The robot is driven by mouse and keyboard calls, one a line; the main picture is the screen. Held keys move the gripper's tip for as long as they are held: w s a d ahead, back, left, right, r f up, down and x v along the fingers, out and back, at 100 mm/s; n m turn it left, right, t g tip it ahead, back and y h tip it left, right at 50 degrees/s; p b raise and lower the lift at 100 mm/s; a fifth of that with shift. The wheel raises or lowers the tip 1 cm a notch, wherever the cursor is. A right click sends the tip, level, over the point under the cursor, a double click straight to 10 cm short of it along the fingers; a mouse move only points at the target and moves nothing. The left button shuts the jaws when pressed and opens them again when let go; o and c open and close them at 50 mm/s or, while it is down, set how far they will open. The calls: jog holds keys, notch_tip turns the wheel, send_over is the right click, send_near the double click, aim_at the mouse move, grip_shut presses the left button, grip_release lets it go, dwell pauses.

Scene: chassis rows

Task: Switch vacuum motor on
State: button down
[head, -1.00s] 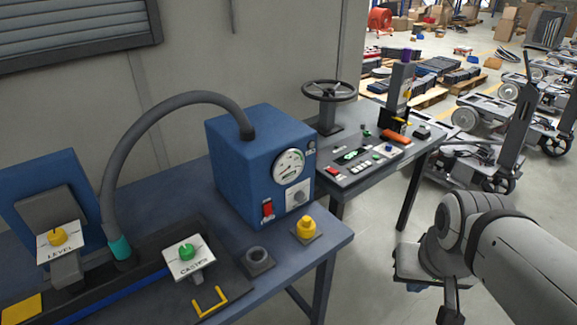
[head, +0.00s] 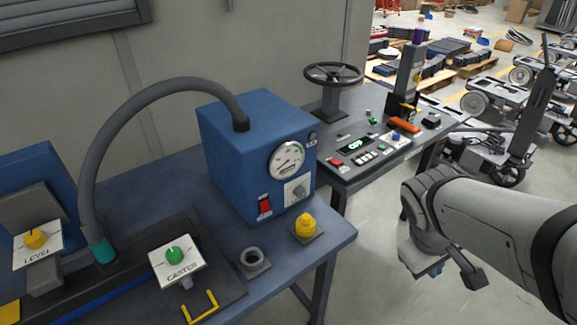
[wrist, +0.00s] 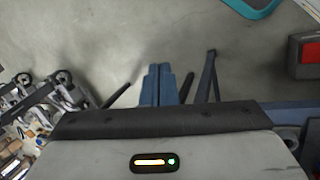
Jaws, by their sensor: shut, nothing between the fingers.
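A blue vacuum motor box (head: 230,150) stands on the blue bench in the head view. Its front has a round gauge (head: 286,160), a red rocker switch (head: 264,205) at the lower left and a grey knob on a pale plate (head: 297,191). I cannot tell the rocker's position. A dark hose (head: 125,125) arches from the box top to a teal collar (head: 103,251). My gripper (head: 435,270) is right of the bench, apart from the box, partly hidden by my wrist. In the wrist view, its blue fingers (wrist: 159,84) are together and empty, above floor.
A yellow knob (head: 306,226) and a dark ring socket (head: 253,259) sit in front of the box. CASTER (head: 177,259) and LEVEL (head: 37,245) plates stand left. Behind is a second bench with a handwheel (head: 333,75).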

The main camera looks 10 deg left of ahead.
aim_at(265, 206)
jog(key=w+a+f+n+t+h+b, duration=0.1)
jog(key=w+a+f+n+t+h, duration=0.2)
jog(key=w+n, duration=0.45)
jog(key=w+a+f+n+t+h+b, duration=0.15)
jog(key=w+a+f+n+t, duration=0.3)
jog(key=n, duration=0.65)
jog(key=a+f+n+t+y, duration=0.1)
jog(key=a+f+n+y, duration=0.2)
jog(key=a+n, duration=0.3)
jog(key=w+a+f+n+t+y+b, duration=0.1)
jog(key=a+f+n+t+y, duration=0.1)
jog(key=a+n, duration=0.4)
jog(key=a+f+n+t+y+b, duration=0.1)
jog(key=a+f+n+y, duration=0.3)
jog(key=a, duration=0.6)
jog(key=shift+w+a+f+n+y, duration=0.2)
jog(key=shift+f+n+y, duration=0.05)
jog(key=shift+n, duration=0.8)
jog(key=shift+w, duration=0.1)
jog(key=shift+w+a, duration=0.2)
jog(key=shift+a, duration=0.05)
jog(key=w+a, duration=0.1)
jog(key=a, duration=0.1)
jog(key=w+a, duration=0.2)
jog(key=w+a+f, duration=0.1)
jog(key=w+a, duration=0.1)
jog(key=shift+p, duration=0.4)
jog(key=shift+w, duration=0.1)
